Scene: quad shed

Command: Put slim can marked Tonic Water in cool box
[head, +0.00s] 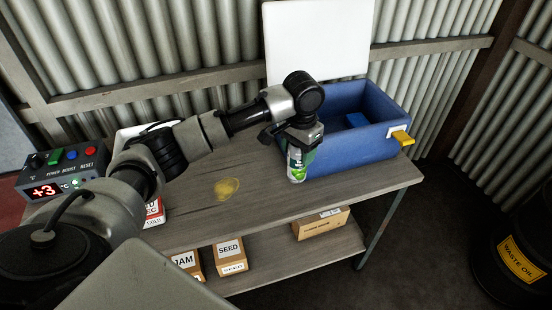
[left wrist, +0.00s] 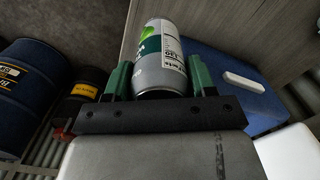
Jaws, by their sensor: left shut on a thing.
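My left gripper (head: 303,140) is shut on a slim green and silver can (head: 297,165) and holds it upright at the left front edge of the blue cool box (head: 360,150). In the left wrist view the can (left wrist: 160,55) sits between the green fingers of the gripper (left wrist: 158,80). Its label is only partly seen and I cannot read the name. I cannot tell whether the can touches the bench. My right gripper is not seen.
The wooden bench (head: 255,205) has a yellow stain (head: 227,188) and bare room in the middle. A control box (head: 62,172) stands at the left. Boxes marked JAM (head: 187,263) and SEED (head: 230,256) and another carton (head: 321,224) lie on the shelf below. A waste oil drum (head: 520,255) stands right.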

